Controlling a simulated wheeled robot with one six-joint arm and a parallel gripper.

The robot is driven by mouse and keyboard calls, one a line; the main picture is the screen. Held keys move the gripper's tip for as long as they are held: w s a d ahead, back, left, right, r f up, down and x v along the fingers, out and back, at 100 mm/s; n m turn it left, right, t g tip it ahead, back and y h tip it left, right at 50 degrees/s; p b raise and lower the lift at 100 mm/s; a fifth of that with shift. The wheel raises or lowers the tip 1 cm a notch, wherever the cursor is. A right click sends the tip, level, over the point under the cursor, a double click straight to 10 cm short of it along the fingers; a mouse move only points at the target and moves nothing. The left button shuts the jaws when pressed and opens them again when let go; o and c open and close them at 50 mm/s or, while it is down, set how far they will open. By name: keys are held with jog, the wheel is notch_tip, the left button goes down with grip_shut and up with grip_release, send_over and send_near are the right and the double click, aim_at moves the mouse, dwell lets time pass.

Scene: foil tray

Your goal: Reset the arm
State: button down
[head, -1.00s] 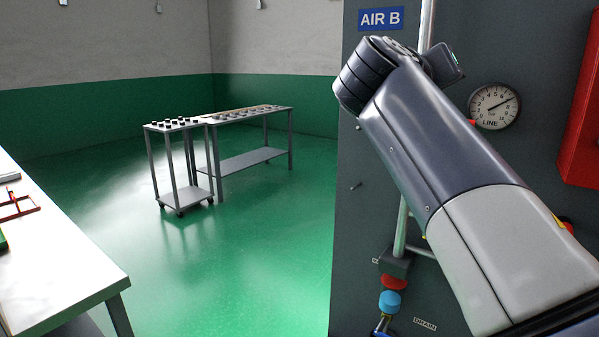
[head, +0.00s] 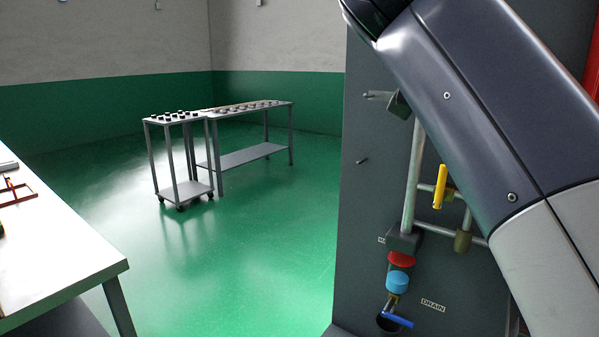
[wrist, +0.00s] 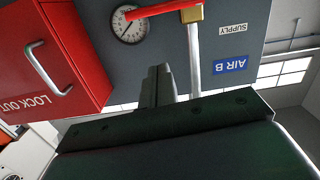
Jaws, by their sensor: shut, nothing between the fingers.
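My arm (head: 480,110) slants across the right of the head view, in front of a dark panel. Its upper end runs out of the top of the picture, so my gripper is out of sight there. In the wrist view my gripper (wrist: 157,82) shows with its two dark fingers together and nothing between them. The panel appears upside down behind the fingers. A round gauge (wrist: 131,24), a red valve handle (wrist: 160,10) and a white pipe (wrist: 194,60) are close beyond the fingertips in the picture. I cannot tell whether anything touches.
A red lockout box (wrist: 52,58) and an AIR B sign (wrist: 230,65) flank the fingers. A white table (head: 60,250) is at left. A trolley (head: 187,188) and bench (head: 250,158) stand beyond open green floor.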

jog(key=x, duration=0.6)
jog(key=w+a+n+h+p, duration=0.1)
jog(key=w+a+n+p, duration=0.5)
jog(key=n+p, duration=1)
jog(key=w+r+p, duration=0.1)
jog(key=p, duration=0.5)
jog(key=shift+p, duration=0.35)
dwell(0.5)
